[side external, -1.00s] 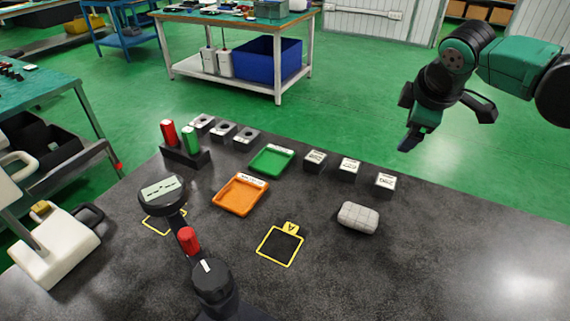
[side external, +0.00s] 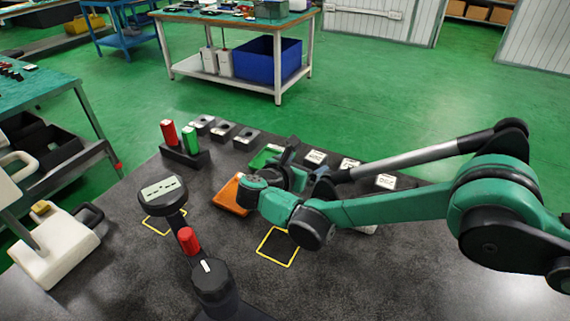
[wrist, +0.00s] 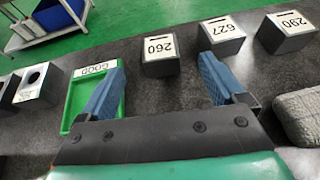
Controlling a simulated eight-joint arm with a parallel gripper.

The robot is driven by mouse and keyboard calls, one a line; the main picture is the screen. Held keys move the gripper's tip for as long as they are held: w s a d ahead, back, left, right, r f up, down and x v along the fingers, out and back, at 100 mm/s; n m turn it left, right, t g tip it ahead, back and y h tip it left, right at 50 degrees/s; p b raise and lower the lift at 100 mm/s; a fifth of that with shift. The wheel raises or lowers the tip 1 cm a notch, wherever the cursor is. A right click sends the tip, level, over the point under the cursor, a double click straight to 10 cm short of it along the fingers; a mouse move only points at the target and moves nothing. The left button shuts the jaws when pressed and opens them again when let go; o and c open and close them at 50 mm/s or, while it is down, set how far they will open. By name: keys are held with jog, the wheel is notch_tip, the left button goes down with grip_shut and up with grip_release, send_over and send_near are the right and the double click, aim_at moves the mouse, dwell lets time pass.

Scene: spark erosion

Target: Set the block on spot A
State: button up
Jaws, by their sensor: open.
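Spot A (side external: 275,261) is a yellow-outlined square on the dark bench in the side view; the arm covers its lettered tab. Silver blocks marked 260 (wrist: 160,55), 627 (wrist: 221,37) and 290 (wrist: 286,32) stand in a row in the wrist view. A pale grey rounded block (wrist: 298,117) lies at the right edge of the wrist view; the arm mostly hides it in the side view. My gripper (wrist: 160,69) is open and empty. In the wrist view its blue fingers frame the 260 block, which appears beyond them; contact cannot be told.
The green GOOD tray (wrist: 70,119) lies by the left finger. An orange tray (side external: 230,198) is partly hidden behind the arm. A holder (side external: 184,156) with red and green cylinders, and several dark-holed blocks (side external: 223,131), stand at the back. A dial post (side external: 163,192) rises in front.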

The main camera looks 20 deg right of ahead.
aim_at(313, 159)
jog(key=x, duration=0.4)
jog(key=shift+w+d+f, duration=0.15)
jog(key=shift+w+d, duration=0.05)
jog(key=shift+d, duration=0.15)
grip_shut()
